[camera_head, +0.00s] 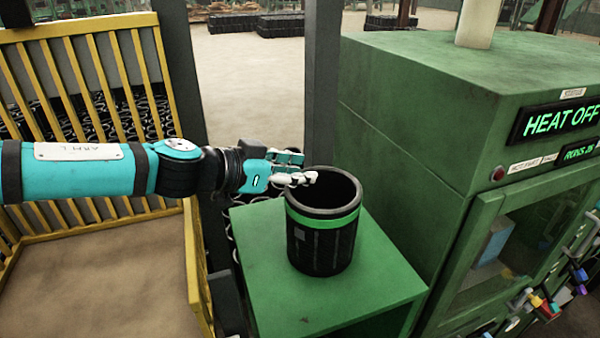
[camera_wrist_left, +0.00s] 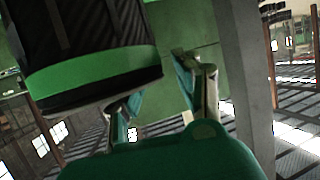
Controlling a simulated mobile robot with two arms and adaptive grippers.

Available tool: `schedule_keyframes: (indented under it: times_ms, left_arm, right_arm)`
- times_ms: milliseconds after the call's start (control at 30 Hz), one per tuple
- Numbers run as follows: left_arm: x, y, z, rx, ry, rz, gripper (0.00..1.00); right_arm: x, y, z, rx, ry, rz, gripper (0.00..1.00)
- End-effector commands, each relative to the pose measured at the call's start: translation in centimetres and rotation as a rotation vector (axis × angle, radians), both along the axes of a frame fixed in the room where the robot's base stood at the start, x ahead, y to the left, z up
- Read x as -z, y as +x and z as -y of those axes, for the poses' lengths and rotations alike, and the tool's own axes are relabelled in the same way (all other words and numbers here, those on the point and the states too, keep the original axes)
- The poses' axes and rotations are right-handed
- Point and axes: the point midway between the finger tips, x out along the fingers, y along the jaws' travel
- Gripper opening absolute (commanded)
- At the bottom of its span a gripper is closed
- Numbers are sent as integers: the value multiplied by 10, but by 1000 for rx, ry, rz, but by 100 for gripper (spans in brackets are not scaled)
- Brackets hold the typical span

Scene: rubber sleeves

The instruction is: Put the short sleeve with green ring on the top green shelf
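The short black sleeve with a green ring (camera_head: 323,236) stands upright on the top green shelf (camera_head: 268,290). Its open end faces up. My left gripper (camera_head: 303,173) is at the sleeve's upper left rim in the head view. In the left wrist view the sleeve (camera_wrist_left: 85,62) fills the upper left and partly hides one finger. The two fingers of my left gripper (camera_wrist_left: 158,88) are spread, with green surface showing between them and no sleeve wall clearly held. Whether a finger touches the rim cannot be told. My right gripper is not in view.
A large green machine (camera_head: 415,130) with a lit "HEAT OFF" display (camera_head: 560,121) stands right of the shelf. A yellow-railed crate (camera_head: 100,225) is at the left. A grey post (camera_head: 322,80) rises behind the shelf. Bare shelf top lies in front of the sleeve.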

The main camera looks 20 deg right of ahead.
Motion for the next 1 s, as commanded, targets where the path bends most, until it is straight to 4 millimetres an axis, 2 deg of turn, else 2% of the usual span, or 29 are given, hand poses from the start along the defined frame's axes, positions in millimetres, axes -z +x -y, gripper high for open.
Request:
schedule_keyframes:
  times_ms: [300, 500, 700, 1000]
  left_arm:
    - [-23, -18, -61, -4, 0, 4, 33]
    - [-36, -28, -89, -2, 1, 3, 33]
    - [-41, -31, -99, -2, 0, 0, 33]
    - [-41, -32, -99, -1, 0, -1, 33]
  right_arm:
    - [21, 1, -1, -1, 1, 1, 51]
    - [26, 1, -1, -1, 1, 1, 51]
    - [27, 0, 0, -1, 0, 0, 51]
    - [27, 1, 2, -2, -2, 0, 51]
